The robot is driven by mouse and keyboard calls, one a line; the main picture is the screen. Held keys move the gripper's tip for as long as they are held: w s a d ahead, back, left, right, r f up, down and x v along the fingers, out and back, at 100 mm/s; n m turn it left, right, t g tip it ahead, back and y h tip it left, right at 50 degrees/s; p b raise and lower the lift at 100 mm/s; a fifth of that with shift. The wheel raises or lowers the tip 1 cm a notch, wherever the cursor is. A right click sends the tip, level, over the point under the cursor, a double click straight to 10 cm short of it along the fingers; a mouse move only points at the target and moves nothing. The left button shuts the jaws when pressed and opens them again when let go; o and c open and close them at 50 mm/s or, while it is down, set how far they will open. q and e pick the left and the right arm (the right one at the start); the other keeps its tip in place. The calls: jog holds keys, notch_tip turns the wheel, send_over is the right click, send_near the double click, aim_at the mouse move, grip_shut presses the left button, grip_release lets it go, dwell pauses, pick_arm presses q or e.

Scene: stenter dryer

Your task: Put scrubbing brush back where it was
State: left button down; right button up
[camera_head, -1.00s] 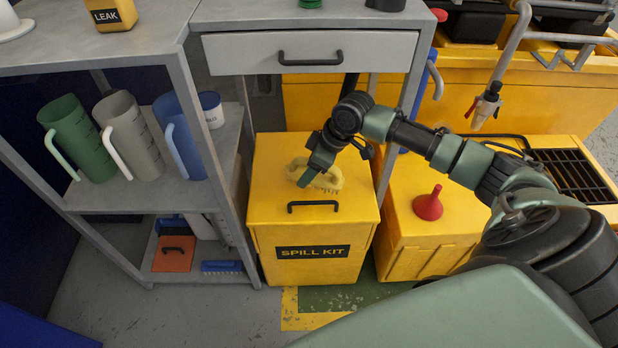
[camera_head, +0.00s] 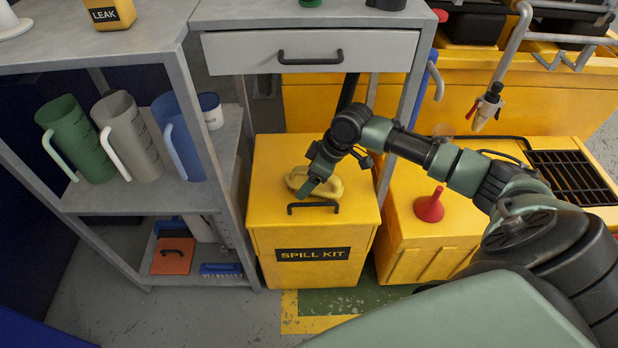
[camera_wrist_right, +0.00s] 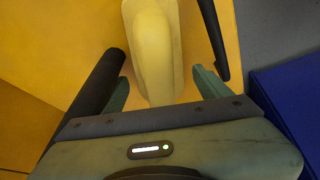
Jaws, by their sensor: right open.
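The yellow scrubbing brush (camera_head: 327,190) lies on the lid of the yellow spill kit box (camera_head: 268,200), just behind the black lid handle (camera_head: 313,207). Its bristles are hidden in the head view. My right gripper (camera_head: 311,187) is at the brush from above and behind. In the right wrist view the brush (camera_wrist_right: 155,45) reaches down between the open fingers of my right gripper (camera_wrist_right: 162,85), with a gap visible on both sides. My left gripper is not in view.
A shelf rack (camera_head: 95,200) with several jugs stands left of the box. A drawer (camera_head: 312,52) overhangs behind it. A red funnel (camera_head: 429,207) stands on the yellow unit to the right. A blue brush (camera_head: 220,269) and an orange dustpan (camera_head: 172,256) are on the low shelf.

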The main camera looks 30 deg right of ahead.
jog(key=p+v, duration=0.2)
jog(key=v, duration=0.4)
jog(key=shift+d+r, duration=0.1)
jog(key=shift+r, duration=0.2)
jog(key=shift+s+d+r, duration=0.15)
jog(key=shift+s+r, duration=0.05)
jog(key=shift+r, duration=0.2)
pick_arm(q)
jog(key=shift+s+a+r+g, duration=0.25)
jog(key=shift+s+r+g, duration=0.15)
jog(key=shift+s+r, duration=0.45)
pick_arm(e)
jog(key=shift+s, duration=0.1)
